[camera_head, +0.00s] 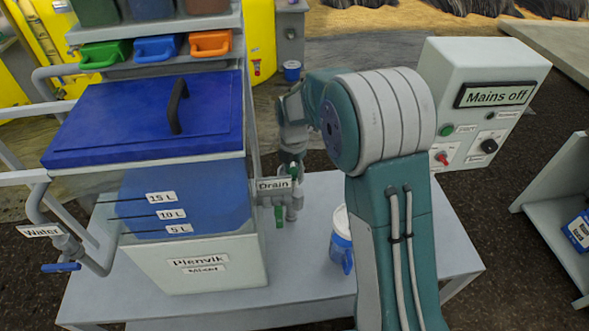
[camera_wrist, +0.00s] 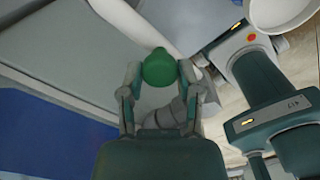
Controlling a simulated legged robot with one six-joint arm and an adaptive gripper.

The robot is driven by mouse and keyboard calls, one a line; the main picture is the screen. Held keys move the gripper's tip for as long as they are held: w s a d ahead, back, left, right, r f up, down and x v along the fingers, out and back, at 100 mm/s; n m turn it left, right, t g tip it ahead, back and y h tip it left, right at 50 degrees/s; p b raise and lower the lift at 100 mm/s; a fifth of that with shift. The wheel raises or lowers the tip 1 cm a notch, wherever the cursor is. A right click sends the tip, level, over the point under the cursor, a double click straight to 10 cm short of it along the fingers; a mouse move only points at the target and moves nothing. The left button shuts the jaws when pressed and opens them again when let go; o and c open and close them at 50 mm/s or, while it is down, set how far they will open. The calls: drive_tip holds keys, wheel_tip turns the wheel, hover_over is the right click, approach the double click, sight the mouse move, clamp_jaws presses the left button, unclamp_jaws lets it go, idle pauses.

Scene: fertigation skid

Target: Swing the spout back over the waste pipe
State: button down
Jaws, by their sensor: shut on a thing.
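The drain fitting (camera_head: 291,208) is a grey pipe piece at the right side of the tank, beside the "Drain" label (camera_head: 274,184). A green lever (camera_head: 279,217) hangs from it. My gripper (camera_head: 292,163) is right above the fitting, partly hidden by its own links. In the wrist view my gripper (camera_wrist: 160,78) has its two fingers on either side of a green rounded handle (camera_wrist: 159,67), shut on it. Grey pipe (camera_wrist: 165,112) shows below the handle between the fingers. I cannot clearly make out the spout's outlet or the waste pipe.
The mixer tank (camera_head: 190,262) with blue liquid and a blue lid (camera_head: 150,120) stands left of my gripper. A "Mains off" control box (camera_head: 487,90) stands at the right.

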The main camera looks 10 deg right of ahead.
drive_tip(key=shift+w+a, duration=0.1)
drive_tip(key=c, duration=0.5)
unclamp_jaws()
drive_tip(key=shift+c, duration=0.2)
drive_tip(key=shift+o, duration=1.2)
drive_tip(key=shift+a, duration=0.15)
wheel_tip(320, 180, up, 12)
drive_tip(key=shift+w+a, duration=0.1)
